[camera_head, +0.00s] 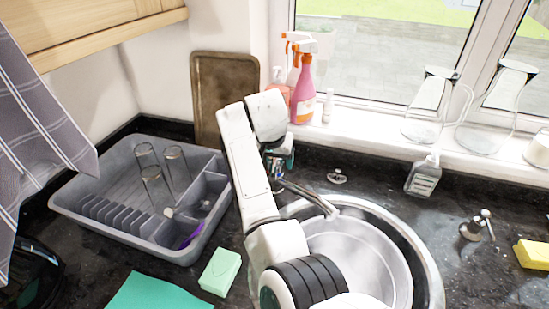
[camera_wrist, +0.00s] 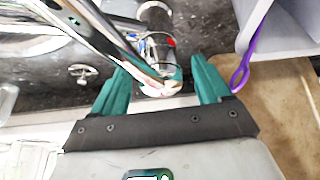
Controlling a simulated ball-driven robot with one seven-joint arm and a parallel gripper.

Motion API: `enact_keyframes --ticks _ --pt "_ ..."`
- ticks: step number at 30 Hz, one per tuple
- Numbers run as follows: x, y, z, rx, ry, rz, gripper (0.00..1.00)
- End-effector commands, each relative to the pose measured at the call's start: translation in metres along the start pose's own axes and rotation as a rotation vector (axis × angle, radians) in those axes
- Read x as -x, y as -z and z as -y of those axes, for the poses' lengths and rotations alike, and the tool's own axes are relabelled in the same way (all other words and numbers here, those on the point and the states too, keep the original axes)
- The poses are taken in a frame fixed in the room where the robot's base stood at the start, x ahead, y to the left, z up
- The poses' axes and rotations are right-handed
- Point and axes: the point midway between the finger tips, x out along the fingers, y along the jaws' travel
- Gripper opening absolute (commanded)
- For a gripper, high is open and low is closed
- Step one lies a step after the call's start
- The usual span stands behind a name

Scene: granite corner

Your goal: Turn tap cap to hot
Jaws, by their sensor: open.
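The chrome tap (camera_head: 312,196) rises behind the sink, and its spout reaches over the bowl. My gripper (camera_head: 281,158) is at the tap's upper end, partly hidden by my arm. In the wrist view the tap (camera_wrist: 118,48) runs diagonally from the upper left, its end lying between the two teal fingers. My gripper (camera_wrist: 160,68) is open there, with a finger on each side of the chrome. Small red and blue details show by the chrome between the fingers. I cannot tell whether either finger touches the tap, or which way the cap is turned.
The sink (camera_head: 432,275) holds a large pale bowl (camera_head: 365,255). A grey dish rack (camera_head: 110,218) with glasses stands left, a brown board (camera_head: 208,90) behind it. Pink spray bottles (camera_head: 303,95) stand on the sill. A green sponge (camera_head: 220,272) lies in front.

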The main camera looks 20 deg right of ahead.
Motion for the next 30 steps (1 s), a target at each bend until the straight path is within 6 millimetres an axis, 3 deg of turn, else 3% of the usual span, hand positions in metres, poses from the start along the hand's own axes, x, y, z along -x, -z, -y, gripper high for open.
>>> enact_keyframes --ticks 6,30 --pt "-0.0003 -0.0001 -0.0002 0.0 0.0 0.001 0.75" --pt "0.0002 -0.0001 0.0001 0.0 0.0 0.001 0.0"
